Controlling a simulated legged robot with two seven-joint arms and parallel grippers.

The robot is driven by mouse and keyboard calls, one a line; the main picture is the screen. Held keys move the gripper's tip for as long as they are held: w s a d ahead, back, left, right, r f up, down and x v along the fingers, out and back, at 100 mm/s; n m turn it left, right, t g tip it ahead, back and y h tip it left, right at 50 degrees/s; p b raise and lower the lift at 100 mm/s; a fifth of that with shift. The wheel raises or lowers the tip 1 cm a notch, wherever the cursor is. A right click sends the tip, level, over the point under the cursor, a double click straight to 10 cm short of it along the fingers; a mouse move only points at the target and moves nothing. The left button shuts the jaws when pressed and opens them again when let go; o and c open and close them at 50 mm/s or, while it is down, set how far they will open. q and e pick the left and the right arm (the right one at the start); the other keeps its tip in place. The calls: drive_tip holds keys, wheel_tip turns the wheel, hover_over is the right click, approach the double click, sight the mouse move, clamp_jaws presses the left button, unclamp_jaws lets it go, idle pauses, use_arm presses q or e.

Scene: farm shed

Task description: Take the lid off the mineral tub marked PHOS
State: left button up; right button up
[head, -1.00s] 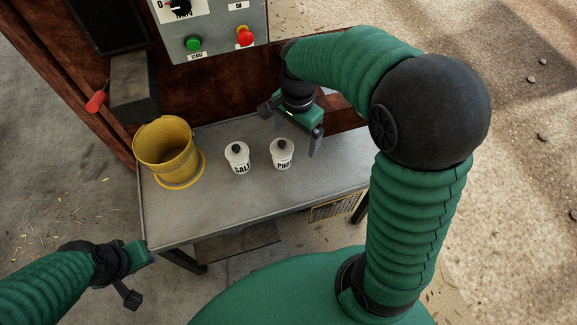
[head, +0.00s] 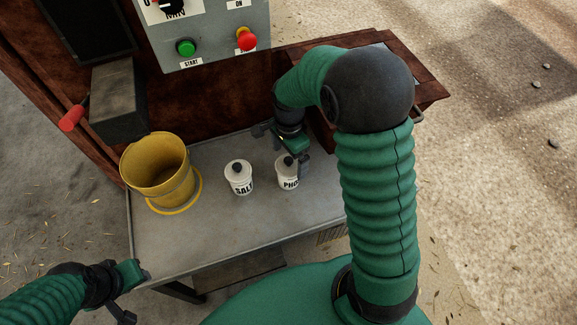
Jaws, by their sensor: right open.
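The white PHOS tub (head: 287,181) stands upright on the grey table, its lid on, with a dark knob (head: 288,160) on top. The similar white SALT tub (head: 240,186) stands to its left, also lidded with a dark knob. My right gripper (head: 283,152) is open, pointing down just above and behind the PHOS tub, with one finger by the tub's right rim. Whether a finger touches the knob I cannot tell. My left gripper (head: 137,292) is at the lower left, off the table's front left corner; its fingers look spread apart.
A yellow bucket (head: 157,165) stands on a yellow ring at the table's (head: 215,225) left end. Behind the table is a brown cabinet with a grey control panel (head: 215,45), green START button (head: 186,48) and red button (head: 246,39). The table's front is clear.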

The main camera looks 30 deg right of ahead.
drive_tip(key=shift+f, duration=0.65)
drive_tip(key=shift+r, duration=0.1)
drive_tip(key=c, duration=1.4)
drive_tip(key=shift+r, duration=0.1)
